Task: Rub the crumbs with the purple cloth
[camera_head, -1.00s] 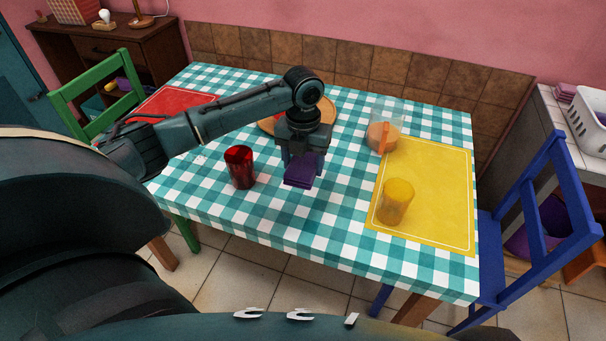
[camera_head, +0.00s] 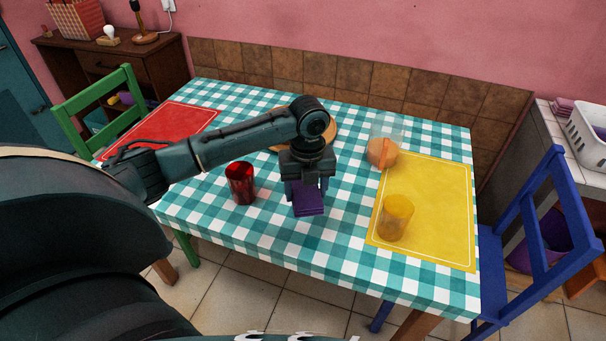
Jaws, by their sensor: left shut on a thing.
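My left gripper (camera_head: 308,188) is shut on the folded purple cloth (camera_head: 308,203) and points down at the middle of the table. The cloth is at or just above the checked tablecloth (camera_head: 270,236); I cannot tell whether it touches. No crumbs can be made out; they may be too small or hidden under the cloth and gripper. My right gripper is not in view.
A red glass (camera_head: 241,183) stands close left of the cloth. A yellow glass (camera_head: 395,217) stands on the yellow mat (camera_head: 440,200) at right. A clear jug (camera_head: 384,150) with orange contents is behind. A round board (camera_head: 330,135) lies partly behind my arm. A red mat (camera_head: 185,120) is left.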

